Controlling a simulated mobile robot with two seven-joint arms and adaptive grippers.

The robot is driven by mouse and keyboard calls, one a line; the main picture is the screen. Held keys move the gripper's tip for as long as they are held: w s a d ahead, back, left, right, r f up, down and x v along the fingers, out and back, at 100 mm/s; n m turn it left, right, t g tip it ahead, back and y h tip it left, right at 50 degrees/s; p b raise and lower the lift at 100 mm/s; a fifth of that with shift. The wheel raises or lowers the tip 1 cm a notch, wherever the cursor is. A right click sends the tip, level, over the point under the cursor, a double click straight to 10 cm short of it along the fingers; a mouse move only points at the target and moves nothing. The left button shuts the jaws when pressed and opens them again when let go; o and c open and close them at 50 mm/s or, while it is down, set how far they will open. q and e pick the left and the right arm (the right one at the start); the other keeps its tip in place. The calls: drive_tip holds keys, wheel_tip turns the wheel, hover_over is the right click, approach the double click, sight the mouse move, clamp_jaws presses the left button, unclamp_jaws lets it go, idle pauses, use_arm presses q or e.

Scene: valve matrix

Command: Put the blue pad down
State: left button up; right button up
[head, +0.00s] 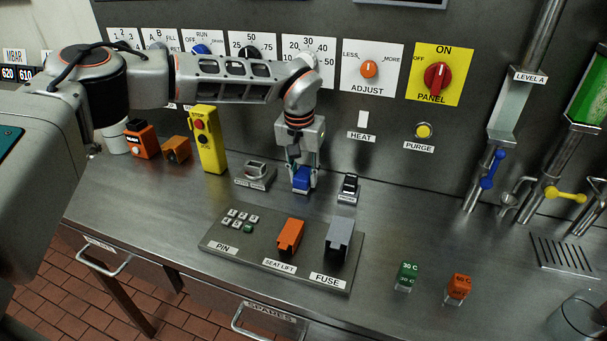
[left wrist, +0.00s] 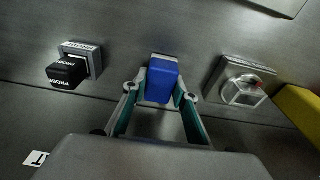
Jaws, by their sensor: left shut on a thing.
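The blue pad (head: 302,181) is a small blue block near the back of the steel worktop, between two small labelled fixtures. My left gripper (head: 301,176) points down over it and is shut on it. In the left wrist view the blue pad (left wrist: 161,82) sits between the two fingertips (left wrist: 160,88), with a grey edge along its top. I cannot tell whether its underside touches the surface. My right gripper is not in view.
A grey socket-like fixture (head: 255,174) stands left of the pad, and a black-topped one (head: 349,186) right. A yellow pendant box (head: 211,140) stands further left. In front lies a raised panel (head: 262,253) with keys and blocks. Green (head: 406,276) and orange (head: 458,288) cubes stand at right.

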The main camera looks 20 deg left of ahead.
sight(301, 177)
use_arm(q)
drive_tip(key=o, duration=1)
drive_tip(key=shift+f, duration=0.1)
drive_tip(key=r, duration=0.4)
drive_tip(key=s+r, duration=0.1)
drive_tip(key=r, duration=0.3)
drive_tip(key=s+r+p, duration=0.1)
drive_tip(key=r, duration=0.3)
drive_tip(key=shift+r, duration=0.1)
